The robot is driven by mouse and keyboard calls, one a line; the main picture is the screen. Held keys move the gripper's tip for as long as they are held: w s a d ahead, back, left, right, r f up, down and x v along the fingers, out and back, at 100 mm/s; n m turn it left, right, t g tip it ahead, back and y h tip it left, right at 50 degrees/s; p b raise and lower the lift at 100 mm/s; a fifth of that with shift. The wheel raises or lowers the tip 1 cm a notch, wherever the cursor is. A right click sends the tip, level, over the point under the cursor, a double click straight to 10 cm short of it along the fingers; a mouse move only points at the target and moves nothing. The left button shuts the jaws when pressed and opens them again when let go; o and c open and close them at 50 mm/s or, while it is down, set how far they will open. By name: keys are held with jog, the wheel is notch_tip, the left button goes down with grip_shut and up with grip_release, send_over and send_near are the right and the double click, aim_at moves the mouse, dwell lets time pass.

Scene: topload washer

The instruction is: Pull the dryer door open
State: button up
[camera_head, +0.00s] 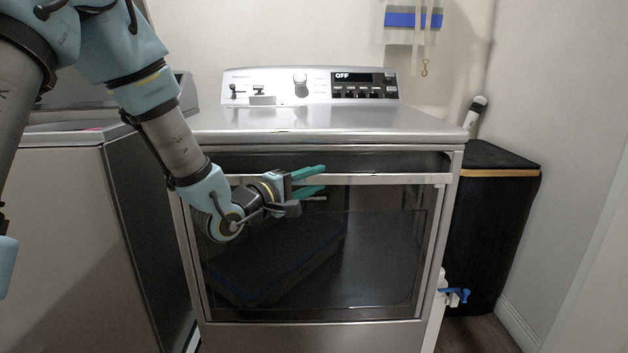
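The dryer (325,122) stands in the middle, a silver machine with a control panel on top that reads OFF. Its door (330,265) has a dark glass window in a silver frame and looks closed. A silver bar (390,179) runs along the door's top edge, below a dark recess. My gripper (322,181) is in front of the upper door, left of centre, pointing right. Its two green fingers are spread apart with nothing visible between them. I cannot tell whether they touch the door or its bar.
A topload washer (60,190) stands close on the left. A black hamper (495,220) with a tan band stands to the right, by the wall. A small blue and white fitting (455,294) shows at the dryer's lower right. Some floor is clear at the lower right.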

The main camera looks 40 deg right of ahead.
grip_shut()
dwell(1.0)
